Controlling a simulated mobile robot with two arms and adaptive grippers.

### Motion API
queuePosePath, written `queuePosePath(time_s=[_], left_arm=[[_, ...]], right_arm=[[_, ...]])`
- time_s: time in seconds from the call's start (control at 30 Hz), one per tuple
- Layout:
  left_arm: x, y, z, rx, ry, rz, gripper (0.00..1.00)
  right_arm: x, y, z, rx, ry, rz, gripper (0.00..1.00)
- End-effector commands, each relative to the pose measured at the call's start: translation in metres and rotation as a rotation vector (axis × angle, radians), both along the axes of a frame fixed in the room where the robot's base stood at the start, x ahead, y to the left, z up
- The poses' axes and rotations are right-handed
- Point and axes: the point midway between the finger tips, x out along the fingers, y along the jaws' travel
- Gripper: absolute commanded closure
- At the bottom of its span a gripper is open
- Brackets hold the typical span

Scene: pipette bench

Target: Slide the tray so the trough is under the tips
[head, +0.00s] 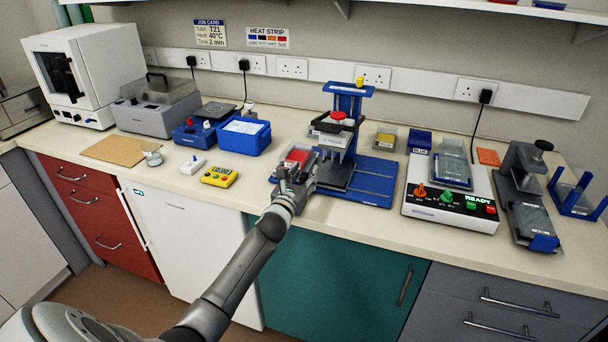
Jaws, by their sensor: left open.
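The blue pipette stand (375,190) stands on the bench at mid-right. Its white head (331,141) carries a row of tips, which point down. A dark flat piece (338,176), probably part of the tray, lies on the base below the tips. A red thing (298,157), perhaps the trough, sits left of the tips, just behind my gripper. My left gripper (296,174) is open at the left end of the stand's base. Its fingers and wrist hide part of the tray, so I cannot tell whether they touch it. My right gripper is out of view.
A yellow timer (219,177) and a blue box (244,137) stand to the left. A white instrument marked READY (449,212) stands to the right. A small yellow-filled box (385,138) is behind the stand. Some bare bench lies in front of the stand.

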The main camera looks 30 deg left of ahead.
Motion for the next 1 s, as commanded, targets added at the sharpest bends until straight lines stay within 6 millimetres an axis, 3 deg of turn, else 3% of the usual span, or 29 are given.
queuePosePath(time_s=[0.33, 0.67, 0.9, 1.0], left_arm=[[0.0028, 0.0007, 0.0, -0.001, 0.0, 0.0, 0.59], [0.0026, 0.0007, -0.0001, 0.0, 0.0, 0.0, 1.0], [0.0027, 0.0, -0.0004, 0.0, 0.001, 0.0, 1.0], [0.0051, -0.0091, -0.0021, 0.0, 0.002, -0.002, 1.0]], right_arm=[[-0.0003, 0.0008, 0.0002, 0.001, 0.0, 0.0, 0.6], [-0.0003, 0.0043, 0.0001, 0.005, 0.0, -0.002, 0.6], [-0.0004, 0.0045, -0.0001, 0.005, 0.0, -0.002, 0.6], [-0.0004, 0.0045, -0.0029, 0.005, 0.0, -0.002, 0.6]])
